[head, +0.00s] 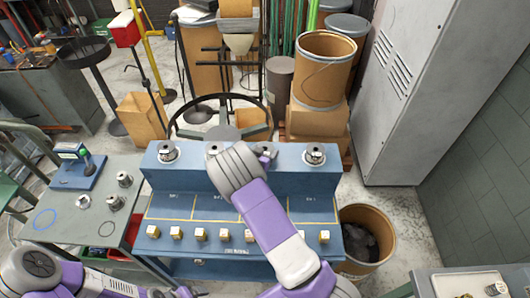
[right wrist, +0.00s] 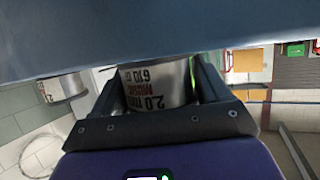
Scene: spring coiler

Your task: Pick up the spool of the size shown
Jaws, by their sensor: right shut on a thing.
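Silver wire spools stand on the top of the blue bench: a left one (head: 168,152), a second one (head: 213,150) partly covered by my right wrist, and a right one (head: 315,154). My right gripper (head: 264,152) is at the spool between these, mostly hidden by my own arm. In the right wrist view its jaws (right wrist: 160,95) are shut around a silver spool (right wrist: 155,80) whose label shows "2.0" in large digits. The spool's far end is hidden by a blue surface. My left arm's end is cut off at the bottom edge; its jaws cannot be made out.
A brown drum (head: 366,240) stands right of the bench. Another spool (right wrist: 65,88) shows in the wrist view.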

